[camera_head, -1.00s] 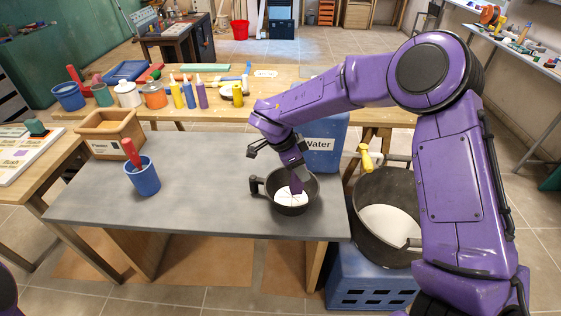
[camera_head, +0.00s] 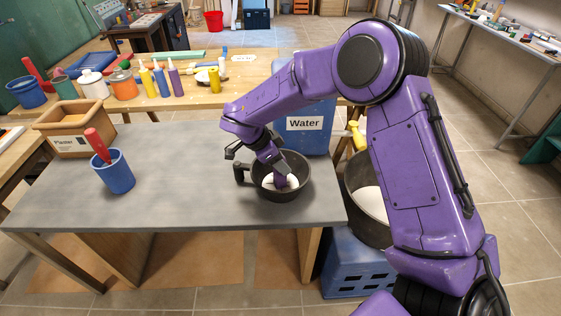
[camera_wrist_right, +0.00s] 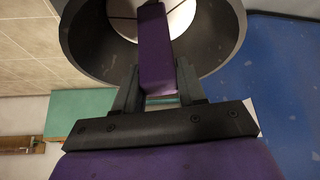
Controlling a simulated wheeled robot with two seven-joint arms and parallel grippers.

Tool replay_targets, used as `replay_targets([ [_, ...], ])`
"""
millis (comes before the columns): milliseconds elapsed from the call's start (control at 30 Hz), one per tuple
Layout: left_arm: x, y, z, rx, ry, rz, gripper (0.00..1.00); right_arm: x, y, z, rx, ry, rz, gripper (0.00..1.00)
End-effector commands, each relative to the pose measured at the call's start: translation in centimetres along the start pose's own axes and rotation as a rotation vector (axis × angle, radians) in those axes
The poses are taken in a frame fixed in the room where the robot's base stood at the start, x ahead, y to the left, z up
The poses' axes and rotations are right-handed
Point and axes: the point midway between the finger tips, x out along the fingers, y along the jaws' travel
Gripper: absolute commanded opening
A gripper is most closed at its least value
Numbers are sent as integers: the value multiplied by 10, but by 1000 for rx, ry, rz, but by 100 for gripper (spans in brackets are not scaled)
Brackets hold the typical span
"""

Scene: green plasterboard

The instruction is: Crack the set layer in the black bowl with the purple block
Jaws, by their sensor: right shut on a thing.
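The black bowl (camera_head: 297,194) stands near the right end of the grey table, with its handle to the left. A white set layer (camera_head: 268,181) lies in it; in the right wrist view dark lines cross this layer (camera_wrist_right: 178,18). My right gripper (camera_head: 272,157) is above the bowl, shut on the purple block (camera_wrist_right: 155,50). The block also shows in the head view (camera_head: 281,182), its lower end inside the bowl over the white layer. Whether it touches the layer is hard to tell. My left gripper is out of view.
A blue water container (camera_head: 304,138) stands close behind the bowl. A large dark bucket (camera_head: 372,215) with white contents is to the right, beside the table. A blue cup (camera_head: 114,174) with a red-handled tool and a plaster box (camera_head: 72,126) are at left. The table's middle (camera_head: 180,180) is clear.

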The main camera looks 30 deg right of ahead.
Motion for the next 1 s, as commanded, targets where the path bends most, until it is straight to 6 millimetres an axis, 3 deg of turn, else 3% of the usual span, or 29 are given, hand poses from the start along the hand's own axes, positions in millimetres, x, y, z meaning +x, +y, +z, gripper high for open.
replay_targets([
  [1000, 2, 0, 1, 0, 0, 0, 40, 6, 0, 2, 2, 0, 1, 0],
])
